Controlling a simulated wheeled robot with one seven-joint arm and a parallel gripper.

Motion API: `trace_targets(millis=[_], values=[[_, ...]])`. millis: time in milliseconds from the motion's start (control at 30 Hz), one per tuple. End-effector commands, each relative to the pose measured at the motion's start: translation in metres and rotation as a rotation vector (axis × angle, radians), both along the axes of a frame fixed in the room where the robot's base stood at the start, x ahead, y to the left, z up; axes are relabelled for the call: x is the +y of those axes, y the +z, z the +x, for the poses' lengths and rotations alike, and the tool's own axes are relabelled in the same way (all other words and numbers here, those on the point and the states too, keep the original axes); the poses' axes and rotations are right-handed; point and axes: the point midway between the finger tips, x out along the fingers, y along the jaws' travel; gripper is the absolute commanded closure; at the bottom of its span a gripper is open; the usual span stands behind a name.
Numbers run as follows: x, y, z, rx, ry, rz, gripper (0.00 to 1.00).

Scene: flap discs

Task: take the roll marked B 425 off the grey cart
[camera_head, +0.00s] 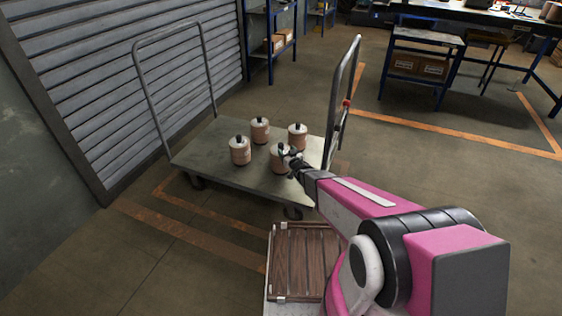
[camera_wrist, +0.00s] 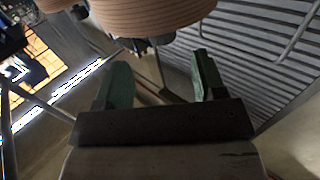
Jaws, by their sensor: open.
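Several pinkish-brown rolls with white tops and dark knobs stand upright on the grey cart (camera_head: 205,155). One is at the back (camera_head: 260,131), one at the left (camera_head: 240,152), one at the right (camera_head: 297,138), and one at the front (camera_head: 278,161). The B 425 marking cannot be read on any of them. My gripper (camera_head: 288,154) is at the front roll and partly covers it. In the wrist view my gripper (camera_wrist: 160,82) has its two green fingers apart. A ribbed tan roll (camera_wrist: 135,16) fills the top, beyond the fingertips, with nothing visible between the fingers.
The cart has tall tube handles at its left (camera_head: 137,70) and right (camera_head: 337,85) ends. A brown slatted wooden box (camera_head: 295,255) is in front of it. A ribbed shutter wall (camera_head: 110,85) stands behind left. Blue-framed benches (camera_head: 425,65) are at the back right. Floor at right is clear.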

Motion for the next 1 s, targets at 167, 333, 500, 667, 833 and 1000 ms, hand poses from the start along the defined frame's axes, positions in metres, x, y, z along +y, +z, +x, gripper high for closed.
trace_targets(millis=[167,333,500,667,833,1000], values=[[0.008,-0.001,0.016,0.001,0.0,0.0,0.36],[0.016,-0.003,0.026,0.001,0.001,0.0,0.36],[0.028,-0.005,0.048,0.0,0.0,0.0,0.36],[0.034,-0.004,0.06,0.001,-0.001,0.0,0.36],[0.034,-0.004,0.059,0.002,-0.001,-0.001,0.36],[0.034,-0.004,0.059,0.002,-0.001,-0.001,0.82]])
